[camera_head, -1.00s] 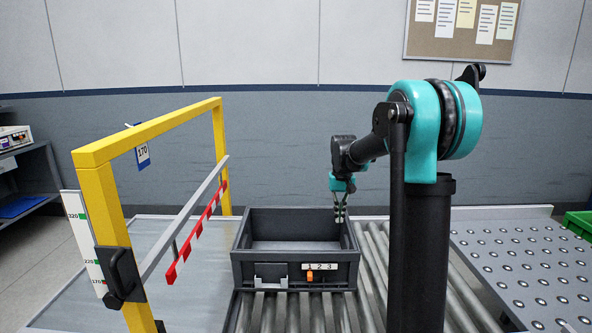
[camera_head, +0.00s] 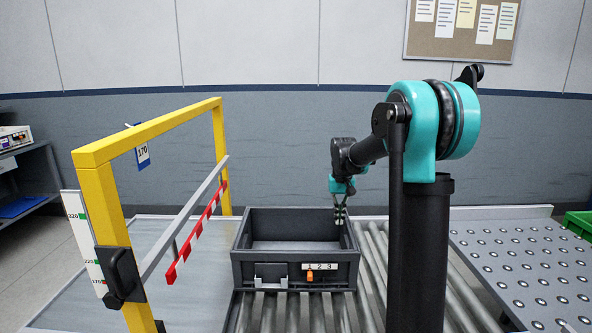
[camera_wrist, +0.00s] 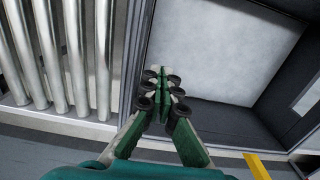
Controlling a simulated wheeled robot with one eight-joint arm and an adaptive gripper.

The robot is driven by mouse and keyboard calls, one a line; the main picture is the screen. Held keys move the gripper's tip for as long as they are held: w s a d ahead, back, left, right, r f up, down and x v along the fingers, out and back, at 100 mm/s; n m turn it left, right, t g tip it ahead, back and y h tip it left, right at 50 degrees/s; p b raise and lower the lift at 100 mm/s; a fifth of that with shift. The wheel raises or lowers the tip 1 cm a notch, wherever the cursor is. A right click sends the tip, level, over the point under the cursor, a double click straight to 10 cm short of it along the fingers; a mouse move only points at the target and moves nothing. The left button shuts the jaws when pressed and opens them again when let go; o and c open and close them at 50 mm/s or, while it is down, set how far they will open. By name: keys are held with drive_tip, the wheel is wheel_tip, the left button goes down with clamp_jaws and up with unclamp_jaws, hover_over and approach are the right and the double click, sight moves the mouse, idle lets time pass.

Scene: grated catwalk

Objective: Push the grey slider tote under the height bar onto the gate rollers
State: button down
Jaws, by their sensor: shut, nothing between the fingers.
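The grey slider tote (camera_head: 295,257) stands upright and looks empty on rollers, right of the yellow gate. Its front has a strip marked 1 2 3 and an orange slider (camera_head: 310,277) below the 1. The red-and-white height bar (camera_head: 200,232) hangs inside the gate, left of the tote. My gripper (camera_head: 340,218) is shut and empty at the tote's right wall. In the wrist view my gripper (camera_wrist: 161,76) points down by that wall, with the tote's inside (camera_wrist: 225,50) to the right. I cannot tell whether the fingers touch it. I cannot pick out separate gate rollers.
A smooth grey surface (camera_head: 65,310) lies around the gate's foot. Rollers (camera_head: 375,245) run right of the tote, and a studded table (camera_head: 520,260) lies beyond my arm.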

wheel_tip(320, 180, down, 5)
drive_tip(key=shift+r, duration=0.2)
idle(0.4)
drive_tip(key=d, duration=2.5)
drive_tip(key=shift+d, duration=0.15)
idle(0.8)
drive_tip(key=a, duration=0.3)
drive_tip(key=shift+a, duration=0.2)
idle(0.4)
